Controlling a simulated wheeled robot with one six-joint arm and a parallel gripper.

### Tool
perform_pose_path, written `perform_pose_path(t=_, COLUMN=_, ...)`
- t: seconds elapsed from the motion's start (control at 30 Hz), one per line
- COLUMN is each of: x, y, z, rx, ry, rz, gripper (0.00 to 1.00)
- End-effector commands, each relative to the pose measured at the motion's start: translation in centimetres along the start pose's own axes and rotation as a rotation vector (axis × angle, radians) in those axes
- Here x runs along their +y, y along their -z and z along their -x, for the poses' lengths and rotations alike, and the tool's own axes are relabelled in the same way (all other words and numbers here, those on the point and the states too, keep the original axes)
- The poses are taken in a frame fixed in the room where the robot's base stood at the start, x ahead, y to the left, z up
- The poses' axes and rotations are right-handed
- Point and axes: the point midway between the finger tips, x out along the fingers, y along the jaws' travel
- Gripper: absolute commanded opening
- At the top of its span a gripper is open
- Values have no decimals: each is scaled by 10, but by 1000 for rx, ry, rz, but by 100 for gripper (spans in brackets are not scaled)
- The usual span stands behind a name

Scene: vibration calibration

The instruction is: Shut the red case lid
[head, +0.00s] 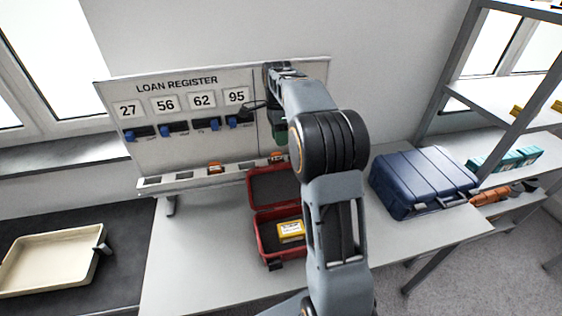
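The red case (263,238) sits on the light table, partly behind my arm. Its red lid (272,186) stands open, raised at the back of the case toward the board. A yellow item with a label (291,231) lies in the dark interior. My arm reaches up past the right side of the case, and its wrist is in front of the board, above the lid. A dark part that looks like my gripper (253,107) shows by the 95 card, apart from the lid. My forearm hides much of it, and its fingers are not clear.
The loan register board (190,146) stands behind the case, with number cards, blue items on hooks and a slotted ledge. A blue case (422,181) is at the right beside metal shelving (452,75). A beige tray (48,260) is at the left. The table left of the red case is clear.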

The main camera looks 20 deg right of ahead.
Motion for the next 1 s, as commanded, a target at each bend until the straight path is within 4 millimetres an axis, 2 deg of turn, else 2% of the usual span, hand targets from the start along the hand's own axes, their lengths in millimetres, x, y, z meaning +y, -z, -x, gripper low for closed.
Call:
perform_pose_path(t=0.2, x=1, y=0, z=-42, rx=0, ry=-4, rz=-1, gripper=31)
perform_pose_path(t=0.5, x=0, y=0, z=-80, rx=0, ry=-2, rz=0, gripper=31)
perform_pose_path(t=0.7, x=0, y=0, z=-89, rx=0, ry=0, rz=0, gripper=31)
perform_pose_path(t=1.0, x=0, y=0, z=-90, rx=0, ry=1, rz=0, gripper=30)
